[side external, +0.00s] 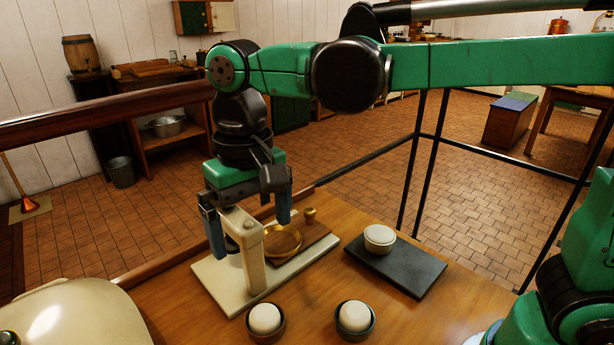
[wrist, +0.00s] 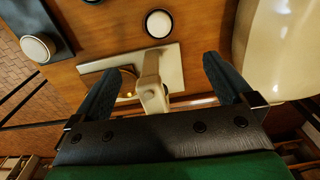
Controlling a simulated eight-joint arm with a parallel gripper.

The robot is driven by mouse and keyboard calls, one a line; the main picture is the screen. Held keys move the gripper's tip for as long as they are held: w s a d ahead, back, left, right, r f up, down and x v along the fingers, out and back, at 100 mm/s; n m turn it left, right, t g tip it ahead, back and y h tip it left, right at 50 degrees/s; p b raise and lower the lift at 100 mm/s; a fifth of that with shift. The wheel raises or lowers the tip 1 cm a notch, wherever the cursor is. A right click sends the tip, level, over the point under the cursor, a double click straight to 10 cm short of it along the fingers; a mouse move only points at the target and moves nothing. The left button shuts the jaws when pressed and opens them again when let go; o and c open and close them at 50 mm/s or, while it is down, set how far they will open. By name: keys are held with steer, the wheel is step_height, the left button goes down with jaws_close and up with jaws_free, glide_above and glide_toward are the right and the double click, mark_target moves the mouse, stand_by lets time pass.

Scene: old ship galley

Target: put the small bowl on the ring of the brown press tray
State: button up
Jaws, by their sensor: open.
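The brown press tray (side external: 314,233) lies on the pale base of a cream press, with a brass ring (side external: 283,240) on it. Three small round bowls with white, domed contents show: one on a dark slab (side external: 380,239), and two on the table, one brownish (side external: 265,322) and one dark (side external: 355,320). I cannot tell which is the task's bowl. My gripper (side external: 250,237) is open and empty above the press. In the wrist view the column (wrist: 151,85) shows between its fingers (wrist: 165,63).
The dark slab (side external: 412,270) lies right of the press. A small brass knob (side external: 309,214) stands at the tray's far end. A large cream rounded object (side external: 75,315) fills the near left. A wooden rail (side external: 100,110) runs behind. Table between press and slab is clear.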

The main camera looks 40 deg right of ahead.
mark_target(264, 313)
step_height(264, 313, down, 17)
steer(key=shift+r, duration=0.15)
stand_by(0.5)
steer(key=shift+c, duration=0.2)
steer(key=c, duration=1.3)
steer(key=shift+r, duration=0.15)
